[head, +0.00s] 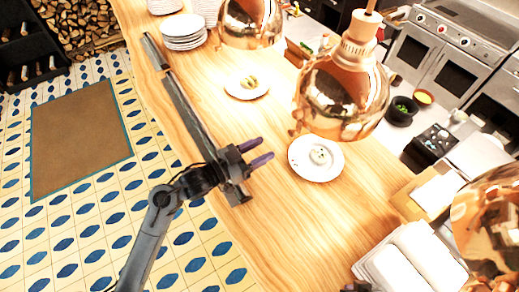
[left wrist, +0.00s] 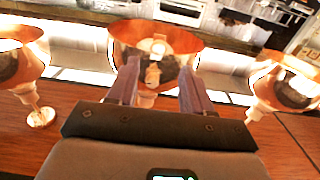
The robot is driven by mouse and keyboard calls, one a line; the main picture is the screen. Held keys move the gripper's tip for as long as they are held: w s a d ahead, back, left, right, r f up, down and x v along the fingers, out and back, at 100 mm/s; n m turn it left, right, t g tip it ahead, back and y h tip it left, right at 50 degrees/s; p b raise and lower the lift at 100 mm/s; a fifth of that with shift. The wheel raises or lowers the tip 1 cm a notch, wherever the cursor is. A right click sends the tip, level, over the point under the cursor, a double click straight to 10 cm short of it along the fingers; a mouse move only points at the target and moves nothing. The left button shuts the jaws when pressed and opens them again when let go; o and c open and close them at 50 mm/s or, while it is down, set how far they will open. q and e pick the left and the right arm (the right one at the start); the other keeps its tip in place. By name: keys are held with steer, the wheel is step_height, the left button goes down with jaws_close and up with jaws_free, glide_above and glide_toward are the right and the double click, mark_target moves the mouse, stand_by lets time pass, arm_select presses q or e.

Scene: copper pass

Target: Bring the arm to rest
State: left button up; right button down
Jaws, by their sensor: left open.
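My left gripper (head: 257,152) reaches in from the lower left of the head view, over the wooden counter (head: 200,105). Its two purple-grey fingers are apart with nothing between them. In the left wrist view the open fingers (left wrist: 158,85) point toward a copper lamp (left wrist: 155,38) beyond them. A white plate (head: 316,170) with a small pale food item lies just right of the fingertips in the head view, apart from them. At the bottom edge of the head view a small dark part shows, too little to tell as my right gripper.
Copper lamps (head: 342,95) hang over the counter. Another plate with food (head: 247,90) and plate stacks (head: 183,32) stand farther back. A dark rail (head: 185,105) runs along the counter's left edge. White folded cloths or trays (head: 415,262) lie at lower right.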

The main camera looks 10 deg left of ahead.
arm_select(q)
steer(key=s+f+n+y+p, duration=0.35)
steer(key=s+f+p, duration=0.3)
steer(key=s, duration=0.55)
steer(key=s+a+n+g+y+p, duration=0.3)
steer(key=s+a+g+y, duration=0.5)
steer(key=s+a, duration=0.5)
steer(key=s+r+n+y, duration=0.1)
steer(key=s, duration=0.2)
steer(key=shift+s+a+g, duration=0.3)
steer(key=shift+s+a, duration=0.05)
arm_select(e)
step_height(320, 180, up, 10)
steer(key=shift+f, duration=0.2)
arm_select(q)
steer(key=shift+o, duration=0.4)
steer(key=shift+y, duration=0.25)
